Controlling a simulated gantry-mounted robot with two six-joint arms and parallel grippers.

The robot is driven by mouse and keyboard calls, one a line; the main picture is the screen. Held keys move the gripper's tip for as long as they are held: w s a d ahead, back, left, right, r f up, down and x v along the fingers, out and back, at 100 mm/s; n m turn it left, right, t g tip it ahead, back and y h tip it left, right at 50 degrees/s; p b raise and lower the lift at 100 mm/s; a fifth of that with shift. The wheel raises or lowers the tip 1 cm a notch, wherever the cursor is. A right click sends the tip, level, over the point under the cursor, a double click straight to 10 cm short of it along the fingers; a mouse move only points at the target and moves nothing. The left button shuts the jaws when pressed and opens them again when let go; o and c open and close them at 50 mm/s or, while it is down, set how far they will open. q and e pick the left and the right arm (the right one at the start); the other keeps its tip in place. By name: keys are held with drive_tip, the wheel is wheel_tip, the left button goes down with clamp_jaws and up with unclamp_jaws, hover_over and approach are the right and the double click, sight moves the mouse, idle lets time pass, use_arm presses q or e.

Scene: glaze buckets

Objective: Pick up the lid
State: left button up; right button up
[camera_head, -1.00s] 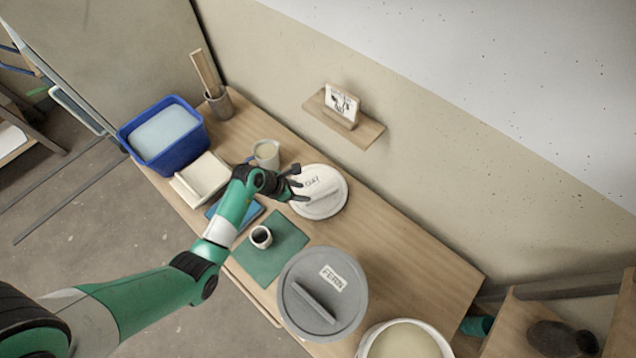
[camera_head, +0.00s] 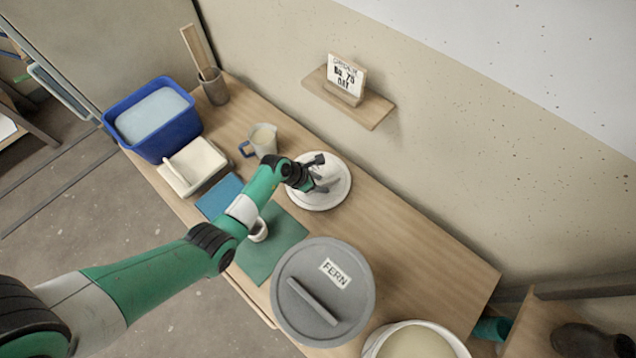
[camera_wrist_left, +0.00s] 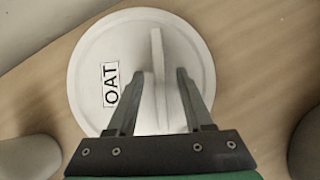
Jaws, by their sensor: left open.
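A round pale lid (camera_head: 338,196) sits at the back middle of the bench. In the left wrist view the lid (camera_wrist_left: 92,62) has an "OAT" label and an upright bar handle (camera_wrist_left: 158,75) across its middle. My left gripper (camera_head: 322,180) is over this lid; in the wrist view its open fingers (camera_wrist_left: 155,100) stand on either side of the handle, apart from each other. I cannot tell whether they touch it. A grey lid (camera_head: 345,310) labelled FERN, with a bar handle, lies nearer the front. My right gripper does not show.
An open white bucket (camera_head: 415,345) stands at the front right. A jug (camera_head: 263,139), a blue tub (camera_head: 150,125), a cream block (camera_head: 193,165) and a cup (camera_head: 259,231) on a green mat (camera_head: 285,240) are around my arm. A small wall shelf (camera_head: 375,108) is behind.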

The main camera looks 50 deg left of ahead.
use_arm(q)
drive_tip(key=shift+r, duration=0.1)
clamp_jaws()
drive_tip(key=shift+r, duration=0.1)
idle(0.3)
